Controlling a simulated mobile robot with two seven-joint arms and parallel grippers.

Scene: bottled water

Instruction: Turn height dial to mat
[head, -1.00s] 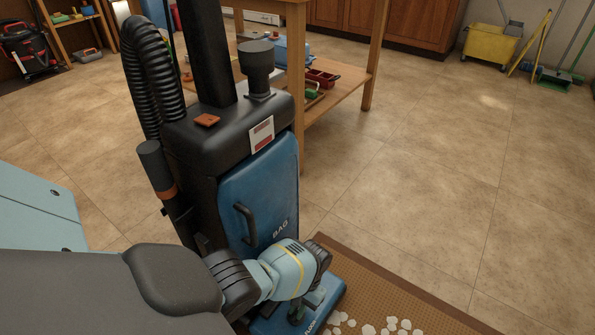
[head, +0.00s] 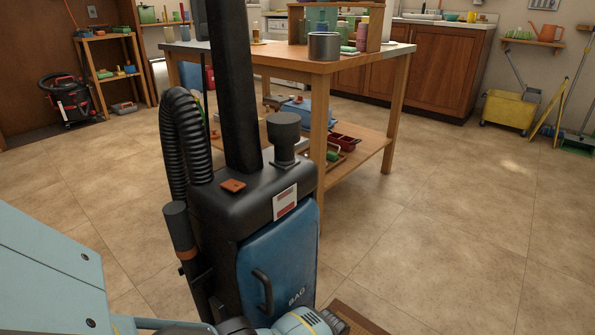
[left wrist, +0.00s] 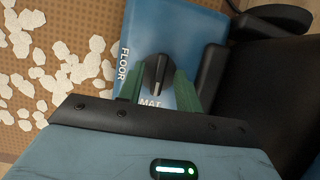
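The height dial (left wrist: 158,74) is a black knob with a pale line on the blue floor head (left wrist: 205,30) of the upright vacuum, in the left wrist view. Its raised bar runs up and down the picture, with its lower end near the MAT label (left wrist: 150,103); the FLOOR label (left wrist: 123,64) is to the left. My left gripper (left wrist: 159,84) has its green fingers on either side of the knob, apart, with small gaps seeming to show. In the head view the vacuum (head: 277,265) stands upright; the dial and my fingertips are below the picture. My right gripper is out of view.
The vacuum stands by a brown mat (head: 352,318), which has white scraps (left wrist: 50,75) on it in the left wrist view. A wooden workbench (head: 350,68) stands behind the vacuum. The tiled floor (head: 450,220) to the right is clear.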

